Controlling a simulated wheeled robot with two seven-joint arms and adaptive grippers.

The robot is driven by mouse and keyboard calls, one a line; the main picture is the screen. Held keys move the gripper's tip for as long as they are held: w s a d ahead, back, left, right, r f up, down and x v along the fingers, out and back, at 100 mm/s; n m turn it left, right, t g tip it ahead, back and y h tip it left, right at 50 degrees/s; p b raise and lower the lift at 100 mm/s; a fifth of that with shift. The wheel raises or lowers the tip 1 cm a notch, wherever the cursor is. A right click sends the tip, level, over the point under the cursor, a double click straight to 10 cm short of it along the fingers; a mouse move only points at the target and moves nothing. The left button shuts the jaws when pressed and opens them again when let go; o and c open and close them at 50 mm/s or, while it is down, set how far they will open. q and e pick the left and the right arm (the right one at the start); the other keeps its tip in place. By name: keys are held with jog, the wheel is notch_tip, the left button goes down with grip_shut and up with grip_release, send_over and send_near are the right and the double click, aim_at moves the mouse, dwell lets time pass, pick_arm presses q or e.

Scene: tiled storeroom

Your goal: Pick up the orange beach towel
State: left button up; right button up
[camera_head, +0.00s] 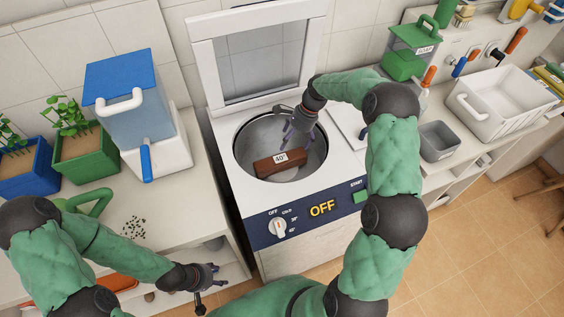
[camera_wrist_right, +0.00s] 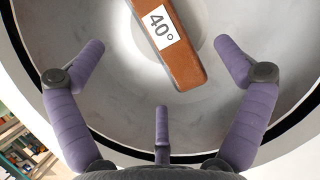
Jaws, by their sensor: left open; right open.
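A brown-orange, block-shaped item with a white "40°" label (camera_head: 279,163) lies in the round drum of the top-loading washer (camera_head: 234,200). It also shows in the right wrist view (camera_wrist_right: 188,68). I cannot tell whether it is the orange beach towel. My right gripper (camera_head: 297,133) is inside the drum opening, above and beside the item. Its purple fingers (camera_wrist_right: 160,75) are spread, with nothing between them and apart from the item. My left gripper (camera_head: 205,285) is open and empty, low in front of the left counter.
The washer's lid (camera_head: 258,62) stands open behind the drum; its panel reads OFF. An orange thing (camera_head: 120,283) lies partly hidden on the left lower shelf. The left counter holds planters and a blue container (camera_head: 128,95). A white basin (camera_head: 500,103) stands at the right.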

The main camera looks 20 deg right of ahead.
aim_at(282, 161)
jog(key=b+x, duration=0.1)
jog(key=x, duration=0.4)
jog(key=shift+s+f, duration=0.1)
jog(key=shift+f, duration=0.05)
jog(key=b+x, duration=0.2)
jog(key=x, duration=0.1)
jog(key=b+x, duration=0.1)
jog(key=shift+s+a+f, duration=0.2)
jog(key=shift+s, duration=0.15)
jog(key=shift+a+f, duration=0.15)
jog(key=shift+f, duration=0.2)
jog(key=shift+r, duration=0.1)
jog(key=shift+c, duration=0.3)
jog(key=c, duration=1.2)
